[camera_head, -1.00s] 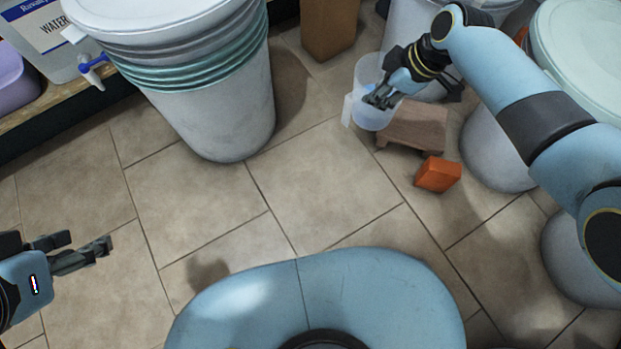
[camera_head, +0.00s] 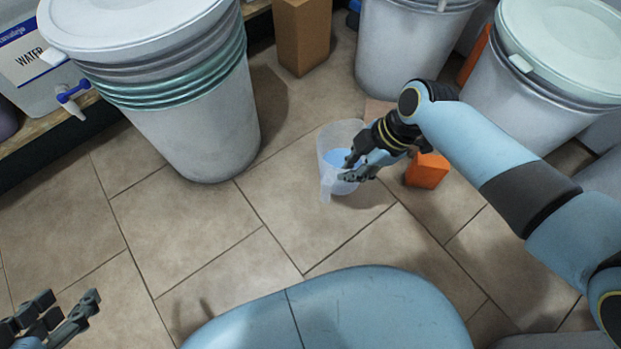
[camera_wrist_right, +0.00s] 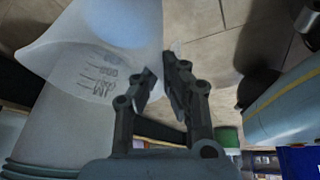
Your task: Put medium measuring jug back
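The measuring jug (camera_head: 330,146) is a translucent, whitish vessel with dark markings on its side and something light blue inside. In the head view it is over the floor, left of the orange block. My right gripper (camera_head: 352,173) is at its right side, fingers closed on its wall. In the right wrist view the jug (camera_wrist_right: 75,68) fills the upper left, and its edge reaches the fingertips (camera_wrist_right: 160,70). I cannot tell whether its base touches the floor. My left gripper (camera_head: 68,298) is open and empty at the lower left.
An orange block (camera_head: 427,170) is just right of my right gripper. A wooden stool (camera_head: 376,108) is mostly hidden behind my arm. Lidded drums stand at the upper left (camera_head: 190,130) and upper right (camera_head: 540,100). A brown box (camera_head: 302,38) is at the back. Floor at centre left is clear.

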